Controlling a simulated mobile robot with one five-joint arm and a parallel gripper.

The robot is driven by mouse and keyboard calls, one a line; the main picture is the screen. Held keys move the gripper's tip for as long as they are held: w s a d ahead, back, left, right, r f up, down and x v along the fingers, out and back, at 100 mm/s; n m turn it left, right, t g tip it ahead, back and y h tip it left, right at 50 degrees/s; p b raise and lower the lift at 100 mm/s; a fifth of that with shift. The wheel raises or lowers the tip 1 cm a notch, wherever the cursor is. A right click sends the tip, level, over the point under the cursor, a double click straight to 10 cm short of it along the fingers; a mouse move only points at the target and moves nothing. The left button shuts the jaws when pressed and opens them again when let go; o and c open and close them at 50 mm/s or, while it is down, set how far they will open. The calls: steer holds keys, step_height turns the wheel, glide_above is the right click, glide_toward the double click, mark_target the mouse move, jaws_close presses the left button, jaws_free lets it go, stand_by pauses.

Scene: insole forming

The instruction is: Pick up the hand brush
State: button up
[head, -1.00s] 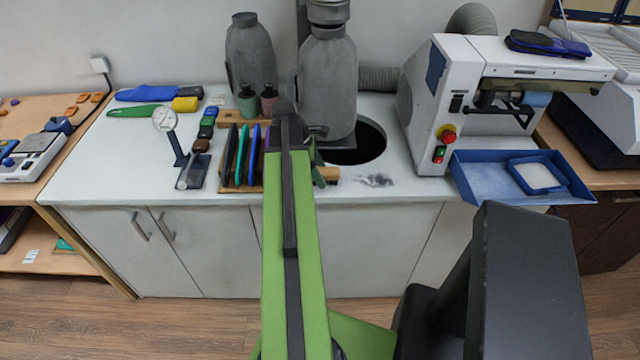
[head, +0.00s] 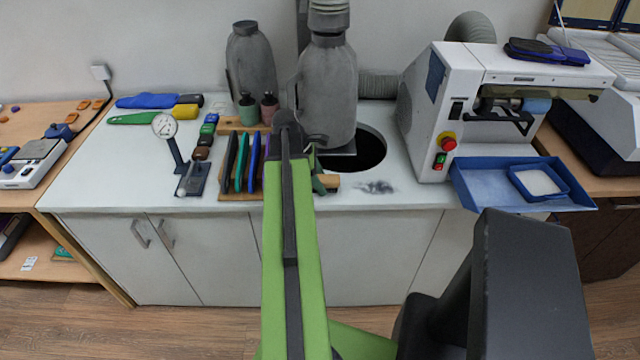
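A dark green part (head: 319,184) shows beside the wooden piece. My gripper's fingers are hidden behind the arm, so their opening and any contact cannot be seen.
A rack of upright coloured plates (head: 240,160) stands left of my arm. A dial gauge (head: 165,126) is further left. Behind are a grey extractor (head: 328,85) and a round dark hole (head: 370,150). A white grinding machine (head: 440,90) with a blue tray (head: 475,185) stands right. Grey dust (head: 377,187) lies between.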

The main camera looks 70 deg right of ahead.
mark_target(325, 178)
jaws_close()
steer(key=shift+r+p, duration=0.65)
step_height(325, 178, up, 4)
steer(key=p, duration=0.4)
steer(key=s+a+r+p, duration=0.1)
steer(key=s+r+p, duration=0.1)
steer(key=s, duration=0.3)
steer(key=s+r+p, duration=0.2)
steer(key=s, duration=0.4)
steer(key=shift+s+a+r, duration=0.25)
steer(key=shift+a, duration=0.15)
